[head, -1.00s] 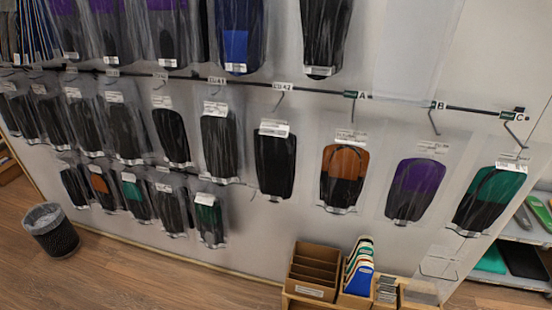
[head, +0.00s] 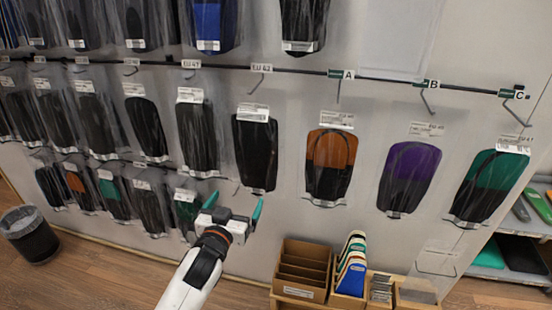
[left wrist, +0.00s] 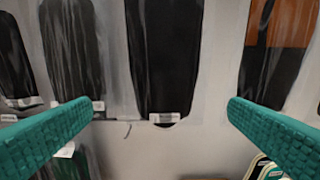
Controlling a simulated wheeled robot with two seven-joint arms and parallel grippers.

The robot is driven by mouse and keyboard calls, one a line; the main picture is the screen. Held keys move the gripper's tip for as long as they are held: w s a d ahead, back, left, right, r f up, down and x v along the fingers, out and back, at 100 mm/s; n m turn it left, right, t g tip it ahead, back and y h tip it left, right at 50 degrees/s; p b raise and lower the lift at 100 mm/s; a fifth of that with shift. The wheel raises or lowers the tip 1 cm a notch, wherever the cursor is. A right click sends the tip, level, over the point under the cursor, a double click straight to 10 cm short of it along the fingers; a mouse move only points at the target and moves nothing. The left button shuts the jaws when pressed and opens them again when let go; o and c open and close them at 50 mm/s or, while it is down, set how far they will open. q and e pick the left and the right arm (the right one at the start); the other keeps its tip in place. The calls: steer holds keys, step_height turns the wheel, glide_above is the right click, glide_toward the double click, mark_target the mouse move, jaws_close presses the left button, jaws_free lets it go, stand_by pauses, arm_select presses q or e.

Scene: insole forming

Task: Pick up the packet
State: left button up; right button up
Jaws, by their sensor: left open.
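Several clear packets with insoles hang from hooks on the wall; which one the task means I cannot tell. A black packet (head: 256,152) hangs under the EU 42 label. My left gripper (head: 235,207) is open and empty just below it in the head view, with teal fingers spread. In the left wrist view this black packet (left wrist: 165,55) hangs between and beyond the fingertips (left wrist: 164,106), apart from them. An orange and black packet (head: 330,165), a purple packet (head: 408,177) and a green and black packet (head: 488,185) hang to the right.
A rail (head: 300,71) carries the hooks and labels. Lower left hangs a shorter row of packets, partly behind my left gripper. Below right stand a brown divided box (head: 302,268) and upright coloured cards (head: 351,268). A dark bin (head: 30,238) stands on the floor.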

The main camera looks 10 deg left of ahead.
arm_select(q)
step_height(320, 180, up, 3)
glide_toward(254, 162)
steer(key=w, duration=0.3)
steer(key=shift+t, duration=0.4)
steer(key=shift+w+d+f+p, duration=0.1)
steer(key=shift+w+f+p, duration=0.1)
steer(key=shift+w, duration=1.15)
steer(key=shift+w+f+p, duration=0.1)
steer(key=shift+w+f, duration=0.15)
steer(key=shift+w, duration=1.15)
steer(key=c, duration=1.1)
steer(key=shift+r, duration=0.1)
